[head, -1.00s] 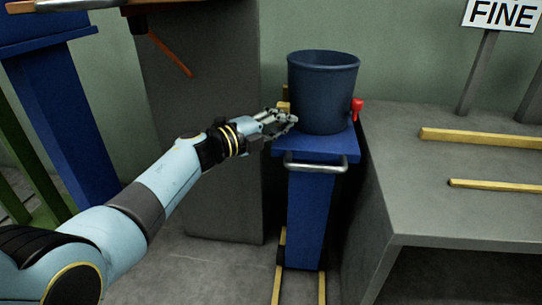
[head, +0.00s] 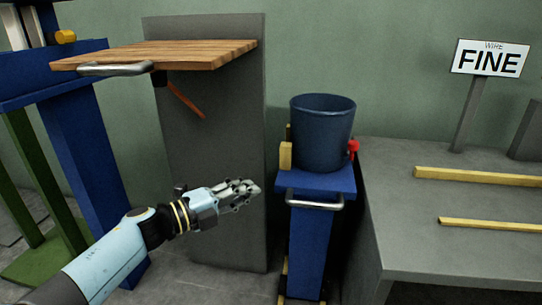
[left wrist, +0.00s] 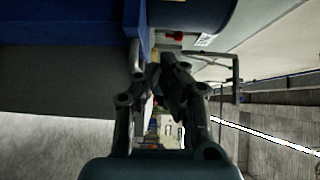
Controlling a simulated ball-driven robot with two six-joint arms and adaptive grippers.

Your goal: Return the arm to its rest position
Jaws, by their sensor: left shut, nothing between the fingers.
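My left arm comes in from the lower left in the head view. Its gripper (head: 248,190) is shut and empty. It hangs in the air in front of the grey panel, left of the blue stand (head: 310,240) and below the wooden shelf. In the left wrist view the gripper's fingers (left wrist: 152,72) are close together, with the blue stand's edge at the upper left. My right gripper is not in view.
A dark blue bucket (head: 322,135) stands on the blue stand, with a metal handle (head: 315,202) in front. A wooden shelf (head: 170,54) juts from the left. A grey table (head: 460,220) with yellow rails and a "FINE" sign (head: 490,59) is at right.

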